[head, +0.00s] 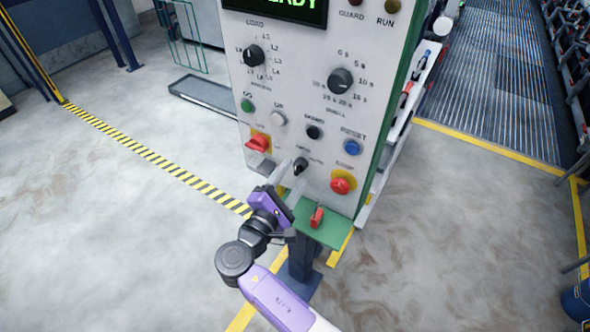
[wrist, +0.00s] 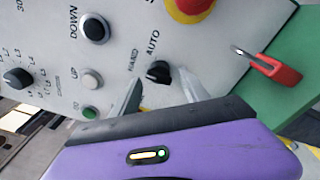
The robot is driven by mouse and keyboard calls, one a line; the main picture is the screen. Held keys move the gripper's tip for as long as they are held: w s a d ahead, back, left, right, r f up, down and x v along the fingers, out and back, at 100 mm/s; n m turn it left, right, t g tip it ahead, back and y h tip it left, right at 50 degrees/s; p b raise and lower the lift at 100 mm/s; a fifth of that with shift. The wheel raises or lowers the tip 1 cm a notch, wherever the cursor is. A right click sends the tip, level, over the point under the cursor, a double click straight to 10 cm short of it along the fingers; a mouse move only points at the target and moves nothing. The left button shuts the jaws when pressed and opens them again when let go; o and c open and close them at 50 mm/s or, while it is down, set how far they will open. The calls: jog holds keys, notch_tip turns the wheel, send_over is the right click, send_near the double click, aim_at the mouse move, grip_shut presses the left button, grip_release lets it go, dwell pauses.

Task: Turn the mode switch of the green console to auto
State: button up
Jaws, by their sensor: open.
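The green console (head: 310,100) has a pale front panel with green sides and a green lower ledge. Its mode switch (head: 300,165) is a small black knob low on the panel. In the wrist view the mode switch (wrist: 158,72) sits beside the printed words HAND and AUTO; I cannot tell surely which its pointer faces. My gripper (head: 294,173) is open and empty, its fingers pointing at the panel close to the switch. In the wrist view the gripper (wrist: 161,80) has one finger on either side of the knob; contact cannot be told.
A red stop button (head: 340,185) on yellow is right of the switch. A black button (head: 313,132), a blue reset button (head: 352,147) and a red switch (head: 258,143) are near.

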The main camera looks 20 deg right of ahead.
jog(key=shift+x, duration=1.05)
jog(key=shift+c, duration=0.2)
grip_shut()
jog(key=shift+f, duration=0.1)
